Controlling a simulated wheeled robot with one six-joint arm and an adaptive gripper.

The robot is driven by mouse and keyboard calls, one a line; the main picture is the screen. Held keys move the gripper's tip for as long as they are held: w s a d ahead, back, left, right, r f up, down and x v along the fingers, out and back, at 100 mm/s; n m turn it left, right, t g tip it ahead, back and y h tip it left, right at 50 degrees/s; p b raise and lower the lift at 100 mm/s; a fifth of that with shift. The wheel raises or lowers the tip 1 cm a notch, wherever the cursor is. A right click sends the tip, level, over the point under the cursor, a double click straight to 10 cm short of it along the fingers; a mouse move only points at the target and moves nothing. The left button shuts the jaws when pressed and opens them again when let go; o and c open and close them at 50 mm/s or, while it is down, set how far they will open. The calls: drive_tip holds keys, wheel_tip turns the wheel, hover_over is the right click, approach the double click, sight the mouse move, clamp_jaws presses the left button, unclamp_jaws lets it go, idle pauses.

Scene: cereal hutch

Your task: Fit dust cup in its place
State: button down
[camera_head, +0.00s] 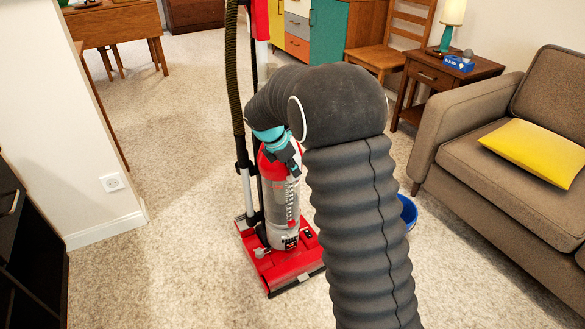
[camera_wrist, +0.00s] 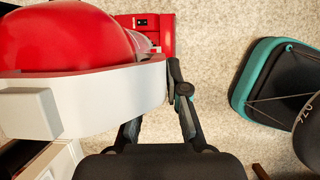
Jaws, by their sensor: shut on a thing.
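The red upright vacuum cleaner stands on the carpet, its red floor head (camera_head: 262,262) flat on the floor. The dust cup (camera_head: 281,203), with a clear body, is upright at the front of the vacuum, above the floor head. Whether it is seated cannot be told. My gripper (camera_head: 288,155) is at the cup's upper right, partly hidden by my arm. In the wrist view my gripper (camera_wrist: 172,90) is shut at the end of a white grip-like part (camera_wrist: 100,95) below a red dome (camera_wrist: 75,38). The contact is partly hidden.
A ribbed hose (camera_head: 231,70) runs up the vacuum's left side. A blue container (camera_head: 408,211) is on the floor behind my arm. A brown sofa (camera_head: 450,125) stands right, and a white wall end (camera_head: 85,150) left. Carpet is clear in front of the wall.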

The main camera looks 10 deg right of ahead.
drive_tip(key=shift+f, duration=0.5)
idle(0.4)
drive_tip(key=c, duration=1.1)
unclamp_jaws()
drive_tip(key=shift+r, duration=0.1)
